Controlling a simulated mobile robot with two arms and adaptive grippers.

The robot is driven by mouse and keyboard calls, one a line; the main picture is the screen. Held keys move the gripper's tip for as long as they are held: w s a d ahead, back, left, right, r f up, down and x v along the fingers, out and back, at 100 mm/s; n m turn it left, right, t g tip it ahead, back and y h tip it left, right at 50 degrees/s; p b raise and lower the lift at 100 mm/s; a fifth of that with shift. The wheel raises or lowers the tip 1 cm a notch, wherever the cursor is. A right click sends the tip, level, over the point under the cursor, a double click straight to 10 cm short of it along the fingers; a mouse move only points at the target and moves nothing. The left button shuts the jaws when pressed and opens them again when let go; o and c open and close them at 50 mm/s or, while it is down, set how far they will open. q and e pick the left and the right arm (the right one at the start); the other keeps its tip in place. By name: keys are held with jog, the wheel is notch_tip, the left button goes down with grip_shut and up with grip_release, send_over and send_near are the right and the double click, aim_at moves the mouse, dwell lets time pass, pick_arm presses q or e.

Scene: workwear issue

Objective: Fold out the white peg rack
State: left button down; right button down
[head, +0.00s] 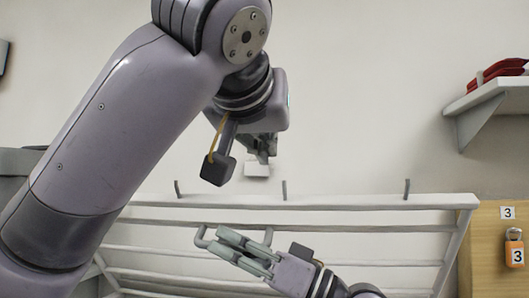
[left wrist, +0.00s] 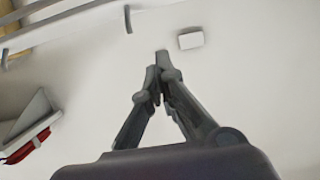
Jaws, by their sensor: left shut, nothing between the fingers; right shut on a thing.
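The white peg rack (head: 330,202) spans the lower part of the head view, with long pale bars and three grey pegs standing up along its top bar. Its top bar and pegs also cross the upper left of the left wrist view (left wrist: 75,17). How far the rack is tilted from the wall I cannot tell. My left gripper (head: 263,152) is above the rack's top bar, shut and empty; its fingertips meet in the left wrist view (left wrist: 160,72).
A small white block (head: 256,170) is on the wall close to my left gripper. A white shelf (head: 490,97) with red folded items (head: 497,73) is at the upper right.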

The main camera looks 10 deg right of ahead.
pick_arm(q)
send_over(271, 197)
jog(key=w+d, duration=0.1)
jog(key=w, duration=0.2)
notch_tip(271, 197, down, 2)
jog(key=shift+s+a+f, duration=0.2)
jog(key=shift+s+f, duration=0.2)
jog(key=shift+s, duration=0.15)
jog(key=shift+s+a+f, duration=0.2)
jog(key=shift+s+f, duration=0.2)
jog(key=shift+s, duration=0.1)
jog(key=shift+s+a+f, duration=0.1)
jog(key=shift+s+f, duration=0.35)
jog(key=shift+s, duration=0.05)
